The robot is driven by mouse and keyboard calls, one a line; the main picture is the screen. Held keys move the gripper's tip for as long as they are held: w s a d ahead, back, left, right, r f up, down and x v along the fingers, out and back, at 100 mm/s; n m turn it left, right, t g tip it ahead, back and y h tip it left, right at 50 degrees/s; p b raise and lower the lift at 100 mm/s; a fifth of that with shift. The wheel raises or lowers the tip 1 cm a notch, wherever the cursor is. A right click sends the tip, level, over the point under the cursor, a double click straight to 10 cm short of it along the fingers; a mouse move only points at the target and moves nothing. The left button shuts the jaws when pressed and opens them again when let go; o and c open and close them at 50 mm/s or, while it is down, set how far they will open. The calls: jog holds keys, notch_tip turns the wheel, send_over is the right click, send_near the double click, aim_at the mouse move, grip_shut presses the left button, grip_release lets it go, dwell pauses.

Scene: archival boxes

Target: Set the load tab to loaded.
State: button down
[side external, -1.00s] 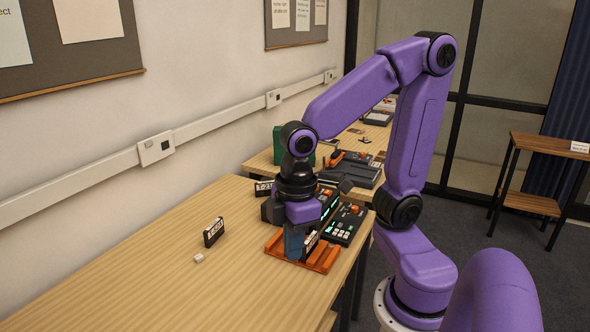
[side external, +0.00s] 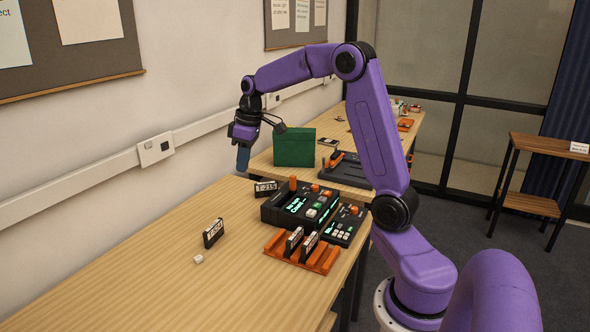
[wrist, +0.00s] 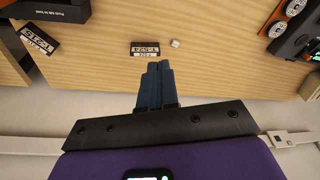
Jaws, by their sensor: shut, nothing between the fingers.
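A black device (side external: 297,208) with a lit green display stands on the near bench. An upright orange tab (side external: 293,184) stands at its back left corner, and a smaller orange part sits further right on its top. I cannot tell which of these is the load tab or read its setting. My gripper (side external: 242,160) is raised near the wall, behind and left of the device and apart from it. Its blue fingers (wrist: 155,84) are shut together and empty in the wrist view.
An orange rack (side external: 275,245) holds two upright cassettes in front of the device. A smaller keypad unit (side external: 345,228) stands to its right. Loose cassettes (side external: 214,233) (side external: 265,189) and a white cube (side external: 198,259) lie to the left. A green box (side external: 294,147) stands on the far bench.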

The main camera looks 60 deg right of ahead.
jog(key=w+d+m, duration=0.1)
jog(key=d+m, duration=0.1)
jog(key=d, duration=1.4)
jog(key=m+t+h, duration=0.1)
jog(key=m+t, duration=0.1)
send_over(295, 177)
jog(key=s, duration=0.3)
jog(key=f, duration=0.1)
jog(key=shift+w+d+f, duration=0.1)
jog(key=shift+w+d, duration=0.1)
jog(key=shift+d, duration=0.05)
jog(key=shift+f, duration=0.1)
jog(key=shift+g, duration=0.3)
jog(key=x, duration=1.2)
jog(key=shift+s+f, duration=0.25)
jog(key=shift+f, duration=0.75)
jog(key=shift+f, duration=1.85)
